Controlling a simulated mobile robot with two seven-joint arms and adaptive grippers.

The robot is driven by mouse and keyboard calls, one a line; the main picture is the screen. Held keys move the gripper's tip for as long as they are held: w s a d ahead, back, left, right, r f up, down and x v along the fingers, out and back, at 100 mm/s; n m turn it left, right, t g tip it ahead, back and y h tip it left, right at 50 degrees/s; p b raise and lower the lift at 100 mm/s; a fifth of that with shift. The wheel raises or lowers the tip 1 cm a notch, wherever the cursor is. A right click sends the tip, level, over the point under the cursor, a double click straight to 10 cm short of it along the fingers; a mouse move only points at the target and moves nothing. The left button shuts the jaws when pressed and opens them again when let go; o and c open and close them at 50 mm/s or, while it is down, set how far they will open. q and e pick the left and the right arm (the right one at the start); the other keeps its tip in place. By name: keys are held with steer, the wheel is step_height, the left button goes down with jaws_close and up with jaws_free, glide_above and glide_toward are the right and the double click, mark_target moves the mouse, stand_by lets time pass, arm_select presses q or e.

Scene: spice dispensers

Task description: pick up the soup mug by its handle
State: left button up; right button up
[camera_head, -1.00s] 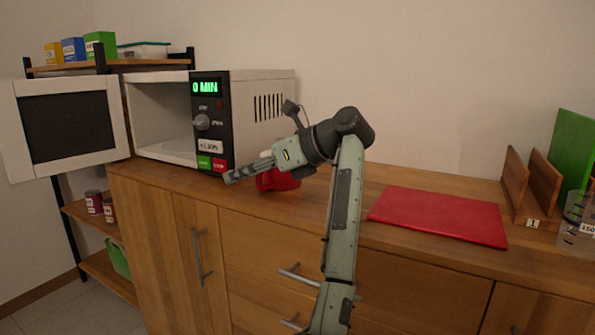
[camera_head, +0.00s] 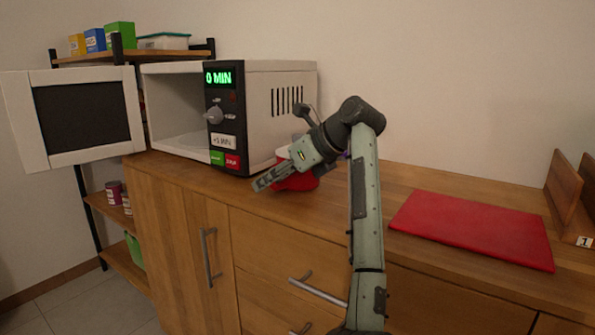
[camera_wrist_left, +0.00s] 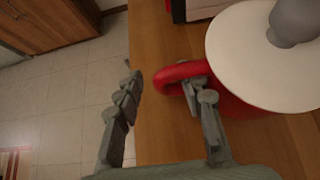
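The red soup mug (camera_head: 299,182) stands on the wooden counter to the right of the microwave, partly hidden behind my left gripper. In the left wrist view its round white top (camera_wrist_left: 250,60) with a grey knob-like piece fills the upper right, and its red looped handle (camera_wrist_left: 172,78) points left. My left gripper (camera_head: 262,184) is open at the mug's front left side. In the wrist view its fingers (camera_wrist_left: 165,92) are spread, with the handle between them near the tips. The right finger overlaps the handle; whether it touches is unclear. My right gripper is not in view.
The microwave (camera_head: 270,110) stands left of the mug with its door (camera_head: 90,115) swung open. A red mat (camera_head: 470,228) lies on the counter (camera_head: 395,180) to the right. The counter's front edge is close to the gripper. Shelves with boxes and cans stand far left.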

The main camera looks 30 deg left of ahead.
arm_select(q)
jaws_close()
steer(key=shift+r, duration=0.15)
stand_by(0.4)
steer(key=shift+w+r, duration=0.1)
steer(key=shift+r, duration=0.4)
step_height(320, 180, up, 27)
steer(key=p, duration=0.3)
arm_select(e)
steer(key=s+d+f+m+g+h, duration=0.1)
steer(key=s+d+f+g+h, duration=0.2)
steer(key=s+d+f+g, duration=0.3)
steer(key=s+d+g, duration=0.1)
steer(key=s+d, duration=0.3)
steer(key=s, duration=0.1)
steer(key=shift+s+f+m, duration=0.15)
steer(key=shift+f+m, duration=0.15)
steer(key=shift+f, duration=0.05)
